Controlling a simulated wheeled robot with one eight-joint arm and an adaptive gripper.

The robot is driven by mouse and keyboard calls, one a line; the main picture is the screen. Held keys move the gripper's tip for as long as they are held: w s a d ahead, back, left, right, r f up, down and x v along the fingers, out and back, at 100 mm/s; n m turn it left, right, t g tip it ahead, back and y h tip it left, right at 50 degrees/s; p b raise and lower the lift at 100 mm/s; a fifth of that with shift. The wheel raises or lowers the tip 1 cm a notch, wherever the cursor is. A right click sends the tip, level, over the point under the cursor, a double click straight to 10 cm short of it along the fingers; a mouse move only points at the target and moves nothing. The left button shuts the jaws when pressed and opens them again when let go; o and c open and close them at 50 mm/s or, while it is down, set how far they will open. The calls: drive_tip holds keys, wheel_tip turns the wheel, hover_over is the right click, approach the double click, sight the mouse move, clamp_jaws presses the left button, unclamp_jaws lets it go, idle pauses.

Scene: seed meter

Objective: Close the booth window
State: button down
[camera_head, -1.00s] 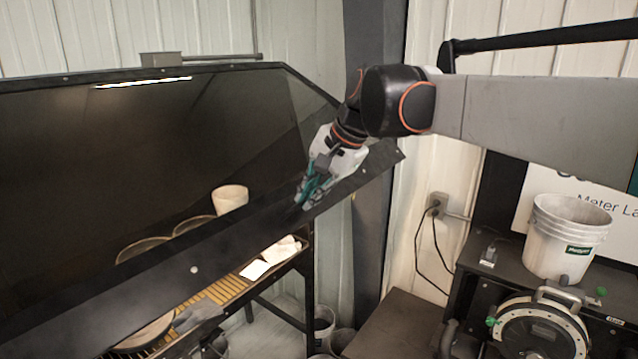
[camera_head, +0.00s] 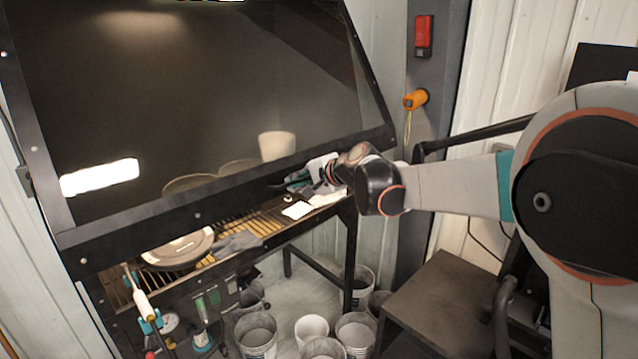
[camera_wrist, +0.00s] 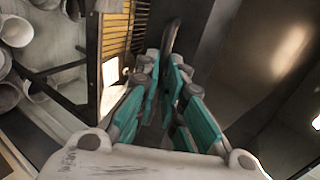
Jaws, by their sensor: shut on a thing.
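The booth window (camera_head: 220,85) is a large dark glass panel in a black frame. It hangs tilted over the slatted bench, and a gap shows between its lower rail (camera_head: 150,220) and the bench's front edge. My gripper (camera_head: 290,183) is at the right part of the lower rail. In the wrist view, my gripper's teal fingers (camera_wrist: 172,65) are closed around a dark curved handle (camera_wrist: 173,35), beside the glass (camera_wrist: 265,55). The fingers hide the lower part of the handle.
The slatted bench (camera_head: 240,222) holds a round pan (camera_head: 180,248), a grey glove (camera_head: 238,242) and white paper (camera_head: 297,210). Several buckets (camera_head: 311,328) stand on the floor below. A brown low table (camera_head: 440,300) is at the right. An orange device (camera_head: 415,99) hangs on the post.

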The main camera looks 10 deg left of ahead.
drive_tip(key=c, duration=2.2)
unclamp_jaws()
drive_tip(key=shift+w+a+f, duration=0.4)
drive_tip(key=shift+a+f, duration=0.1)
drive_tip(key=shift+f, duration=0.15)
drive_tip(key=o, duration=0.4)
drive_tip(key=shift+w, duration=0.1)
drive_tip(key=shift+o, duration=0.6)
drive_tip(key=shift+s+d+r, duration=0.2)
drive_tip(key=shift+s+r, duration=0.1)
drive_tip(key=shift+r, duration=0.05)
drive_tip(key=shift+w+a+f, duration=0.1)
drive_tip(key=shift+w+f, duration=0.05)
drive_tip(key=shift+w, duration=0.05)
drive_tip(key=v, duration=1.2)
drive_tip(key=shift+s+f, duration=0.1)
drive_tip(key=s+d+f+n+h+b, duration=0.2)
drive_tip(key=s+d+f+h+b, duration=0.1)
drive_tip(key=s+d+f, duration=0.4)
drive_tip(key=s+d+f+n+h+b, duration=0.3)
drive_tip(key=s+d+f, duration=0.4)
drive_tip(key=s+d, duration=0.5)
drive_tip(key=s+d+f+n+h+b, duration=0.2)
drive_tip(key=s+d+f, duration=0.5)
drive_tip(key=s, duration=0.8)
drive_tip(key=d+h+b, duration=0.1)
drive_tip(key=d, duration=0.2)
drive_tip(key=shift+d+f+n+g+h, duration=0.2)
drive_tip(key=shift+n+g+h, duration=0.1)
drive_tip(key=shift+h, duration=0.1)
